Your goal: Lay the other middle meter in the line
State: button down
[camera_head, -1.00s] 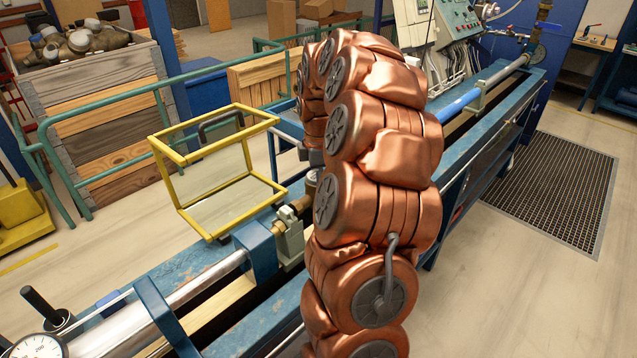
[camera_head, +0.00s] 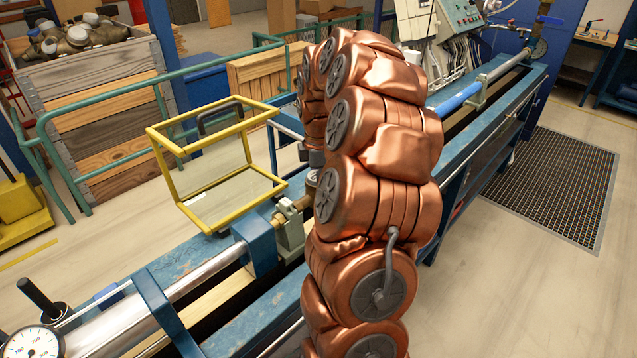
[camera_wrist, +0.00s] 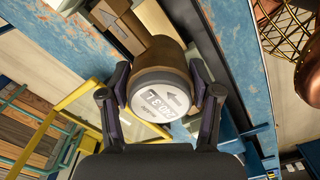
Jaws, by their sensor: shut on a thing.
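My gripper (camera_wrist: 162,100) is shut on a round meter (camera_wrist: 160,84) with a brass-brown body. In the head view my copper-coloured arm hides most of the gripper and the meter. A brass fitting (camera_head: 285,214) on the bench line shows just left of the arm. Whether the meter touches the line or the bench cannot be told.
The blue test bench (camera_head: 190,262) runs from front left to back right. A yellow-framed clear guard (camera_head: 222,183) stands beside the line, close to my arm. A dial gauge (camera_head: 34,343) is at the front left. A wooden crate (camera_head: 98,88) of meters stands behind green railings.

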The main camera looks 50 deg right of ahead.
jog(key=shift+f, duration=0.3)
dwell(0.8)
jog(key=shift+c, duration=0.8)
grip_release()
jog(key=shift+r+p, duration=0.9)
jog(key=shift+r, duration=3.65)
